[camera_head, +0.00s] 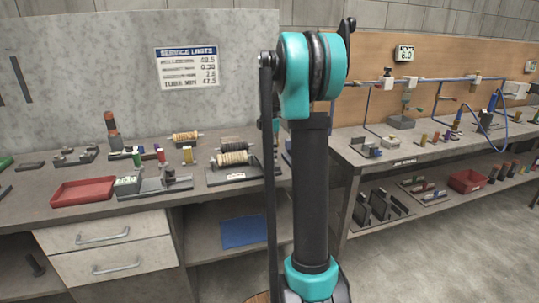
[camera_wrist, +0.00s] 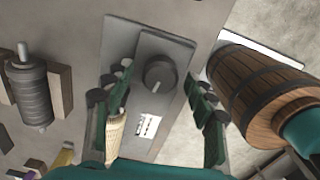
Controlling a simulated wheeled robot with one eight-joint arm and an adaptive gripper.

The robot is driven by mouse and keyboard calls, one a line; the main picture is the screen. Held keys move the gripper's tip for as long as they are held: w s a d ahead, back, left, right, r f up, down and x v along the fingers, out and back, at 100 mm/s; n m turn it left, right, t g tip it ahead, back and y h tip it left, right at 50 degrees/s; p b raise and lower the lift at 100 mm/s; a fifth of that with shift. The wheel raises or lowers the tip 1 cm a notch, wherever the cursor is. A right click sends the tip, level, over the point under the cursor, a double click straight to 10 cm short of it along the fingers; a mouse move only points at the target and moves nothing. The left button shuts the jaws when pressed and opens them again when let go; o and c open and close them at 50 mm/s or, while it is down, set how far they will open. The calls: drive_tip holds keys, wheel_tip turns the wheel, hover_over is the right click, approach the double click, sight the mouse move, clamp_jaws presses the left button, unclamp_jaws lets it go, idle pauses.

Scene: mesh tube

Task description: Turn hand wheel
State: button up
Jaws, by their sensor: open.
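In the wrist view a round dark grey part (camera_wrist: 160,73) with a light pin on its face stands on a grey plate (camera_wrist: 150,45). It may be the hand wheel, but I cannot tell for certain. My gripper (camera_wrist: 157,83) is open, its green, dark-padded fingers on either side of this round part. I see no clear contact, and the depth between them is hard to judge. In the head view my arm fills the middle and hides part of the bench; my gripper and a clear hand wheel do not show there.
In the wrist view a brown banded barrel-like thing (camera_wrist: 262,92) is close to the right finger. A cream roller (camera_wrist: 117,130) is by the left finger, and a grey spool (camera_wrist: 36,88) lies farther left. A red tray (camera_head: 84,192) sits on the left bench.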

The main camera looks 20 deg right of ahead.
drive_tip(key=shift+f, duration=0.25)
drive_tip(key=c, duration=1.2)
drive_tip(key=shift+o, duration=0.2)
drive_tip(key=shift+m, duration=0.3)
